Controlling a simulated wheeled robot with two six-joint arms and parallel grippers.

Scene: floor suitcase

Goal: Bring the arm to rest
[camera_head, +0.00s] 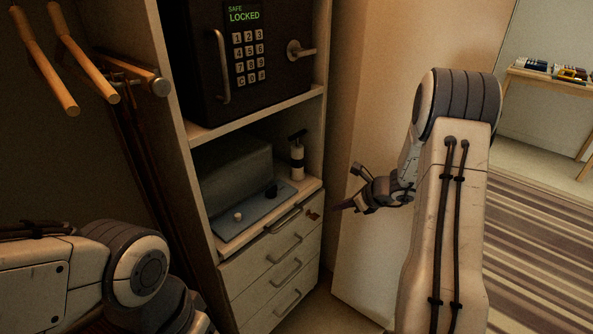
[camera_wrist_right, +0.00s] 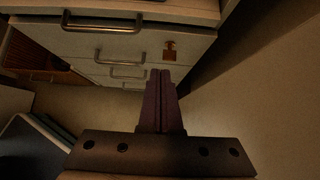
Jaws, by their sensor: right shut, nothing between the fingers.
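My right arm (camera_head: 447,220) rises at the right of the head view and bends at a grey elbow. Its gripper (camera_head: 342,207) points left toward the drawer unit, apart from it. In the right wrist view the two dark fingers (camera_wrist_right: 161,85) lie together, shut and empty, with drawer fronts beyond them. My left arm (camera_head: 70,268) shows at the lower left of the head view; its gripper is not in view.
A cabinet holds a black safe (camera_head: 245,55) reading LOCKED. Below are a grey box (camera_head: 236,172), a blue tray (camera_head: 250,215), a bottle (camera_head: 297,160) and closed drawers (camera_head: 275,270). A pale panel (camera_head: 385,130) stands behind my right arm. Striped rug (camera_head: 535,245) lies right.

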